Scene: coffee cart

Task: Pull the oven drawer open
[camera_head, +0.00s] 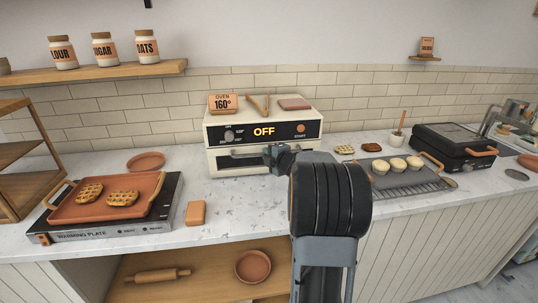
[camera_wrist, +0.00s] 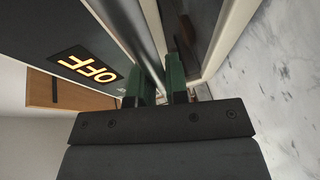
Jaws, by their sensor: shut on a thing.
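The oven (camera_head: 262,132) is a small cream box with a black panel that reads OFF, standing at the back of the counter. Its drawer front (camera_head: 228,161) is below the panel, with a metal bar handle (camera_head: 245,153) across it. My gripper (camera_head: 283,152) is at the right part of the handle, partly hidden by my arm. In the wrist view, the green fingers of my gripper (camera_wrist: 160,90) are shut on the handle (camera_wrist: 150,40). The OFF panel (camera_wrist: 90,66) shows at left there. I cannot see any gap at the drawer's top edge.
A warming plate (camera_head: 160,208) with a terracotta tray (camera_head: 90,212) of waffles stands at left. An orange block (camera_head: 196,213) lies in front of the oven. The counter directly before the oven is mostly clear.

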